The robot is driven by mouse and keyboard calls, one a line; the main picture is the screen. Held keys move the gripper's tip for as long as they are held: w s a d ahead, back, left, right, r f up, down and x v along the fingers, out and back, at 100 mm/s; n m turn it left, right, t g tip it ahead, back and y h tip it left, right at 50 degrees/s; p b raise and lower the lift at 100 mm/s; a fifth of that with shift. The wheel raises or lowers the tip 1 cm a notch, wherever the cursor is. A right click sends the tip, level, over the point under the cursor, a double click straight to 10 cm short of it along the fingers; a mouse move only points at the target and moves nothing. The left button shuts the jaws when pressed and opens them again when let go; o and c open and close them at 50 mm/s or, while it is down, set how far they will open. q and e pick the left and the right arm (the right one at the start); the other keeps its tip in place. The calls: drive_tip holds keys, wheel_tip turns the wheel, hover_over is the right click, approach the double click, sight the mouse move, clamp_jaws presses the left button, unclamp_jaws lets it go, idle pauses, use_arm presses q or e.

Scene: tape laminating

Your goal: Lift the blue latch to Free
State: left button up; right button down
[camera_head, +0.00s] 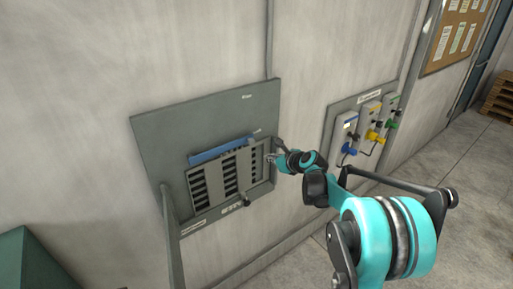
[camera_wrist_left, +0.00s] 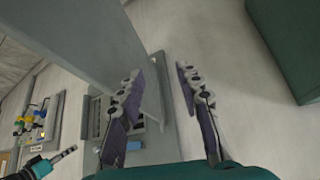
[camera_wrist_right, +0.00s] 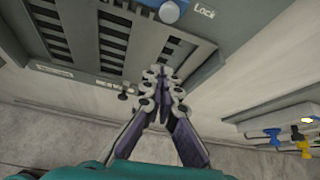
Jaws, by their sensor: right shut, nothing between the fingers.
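The blue latch is a long blue bar (camera_head: 222,150) lying across the top of the slotted vent in a grey wall panel (camera_head: 180,125). A blue rounded part (camera_wrist_right: 170,12) shows at the top of the right wrist view, beside a "Lock" label (camera_wrist_right: 204,13). Another small label (camera_head: 246,97) sits higher on the panel, too small to read. My right gripper (camera_head: 270,157) is shut and empty at the vent's right side, below the blue part; its fingertips meet in the right wrist view (camera_wrist_right: 165,76). My left gripper (camera_wrist_left: 163,85) is open and empty, away from the latch; the head view does not show it.
A second wall board (camera_head: 362,112) to the right carries blue, yellow and green plugs. A small dark knob (camera_head: 246,201) stands out below the vent. A green box (camera_head: 25,260) is at the lower left.

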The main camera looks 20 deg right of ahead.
drive_tip(key=w+a+f+p, duration=0.1)
drive_tip(key=w+a+p, duration=0.1)
drive_tip(key=w, duration=0.7)
drive_tip(key=shift+a, duration=0.5)
